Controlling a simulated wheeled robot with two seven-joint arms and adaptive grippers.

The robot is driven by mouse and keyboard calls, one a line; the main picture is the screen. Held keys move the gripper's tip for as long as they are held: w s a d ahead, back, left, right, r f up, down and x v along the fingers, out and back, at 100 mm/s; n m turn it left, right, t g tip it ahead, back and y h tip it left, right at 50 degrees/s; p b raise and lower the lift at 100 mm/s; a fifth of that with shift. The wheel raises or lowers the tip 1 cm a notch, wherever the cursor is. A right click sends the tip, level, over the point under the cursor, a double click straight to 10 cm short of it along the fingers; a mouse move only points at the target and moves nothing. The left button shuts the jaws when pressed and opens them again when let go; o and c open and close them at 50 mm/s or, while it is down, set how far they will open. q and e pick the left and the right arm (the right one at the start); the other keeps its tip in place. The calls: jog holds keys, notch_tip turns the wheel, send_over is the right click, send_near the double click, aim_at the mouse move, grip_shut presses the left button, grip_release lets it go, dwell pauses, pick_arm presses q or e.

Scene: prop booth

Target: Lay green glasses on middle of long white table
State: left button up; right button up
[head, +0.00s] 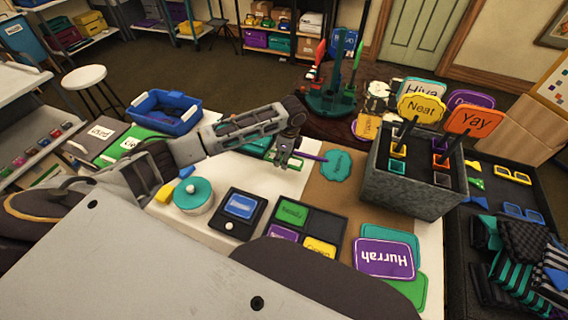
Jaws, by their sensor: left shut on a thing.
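My left gripper (289,158) reaches in from the left over the long white table (262,177), fingers downward. It is shut on a small green thing that looks like the green glasses (284,161); the fingers hide much of it. I cannot tell whether it touches the table. A purple stick with a teal sign (337,165) lies just right of the gripper. My right gripper is not in view.
A round teal-lidded tin (194,195), a black box with a blue panel (240,207) and a sorting tray (306,227) stand nearer. A grey sign holder (413,173) stands right. More glasses (514,174) lie on the dark table. A blue bin (165,112) is left.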

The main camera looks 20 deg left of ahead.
pick_arm(q)
jog(key=shift+f, duration=0.7)
notch_tip(320, 180, down, 2)
jog(key=shift+f, duration=0.2)
jog(key=o, duration=0.6)
jog(key=shift+c, duration=0.2)
jog(key=o, duration=0.4)
jog(key=shift+r, duration=0.55)
jog(key=r, duration=0.3)
jog(key=d+r, duration=0.1)
jog(key=r, duration=0.5)
jog(key=shift+d, duration=0.15)
jog(key=shift+d+r, duration=0.1)
jog(key=shift+r, duration=0.85)
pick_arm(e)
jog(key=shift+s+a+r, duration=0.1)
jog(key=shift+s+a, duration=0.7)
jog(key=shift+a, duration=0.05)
